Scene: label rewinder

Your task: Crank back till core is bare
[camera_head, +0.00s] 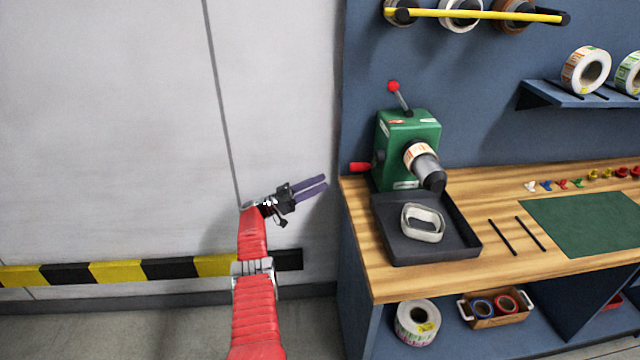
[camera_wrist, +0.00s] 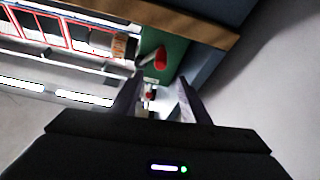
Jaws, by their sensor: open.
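The green rewinder (camera_head: 408,138) stands at the left end of the workbench. A grey core (camera_head: 428,167) sticks out of its front, with a narrow band of labels (camera_head: 417,155) around its inner end. A red crank grip (camera_head: 360,167) points left from the machine's side. A red-knobbed lever (camera_head: 394,88) rises from its top. My gripper (camera_head: 319,184) is open and empty, left of the crank grip and apart from it. In the wrist view the green machine (camera_wrist: 177,52) and a red part (camera_wrist: 160,58) show beyond the open fingers (camera_wrist: 160,92).
A dark tray (camera_head: 470,245) with a loop of pale strip (camera_head: 422,222) sits before the machine. Two black rods (camera_head: 501,237) and a green mat (camera_head: 590,222) lie right of it. A shelf of label rolls (camera_head: 586,70) hangs behind. The space by the wall at left is free.

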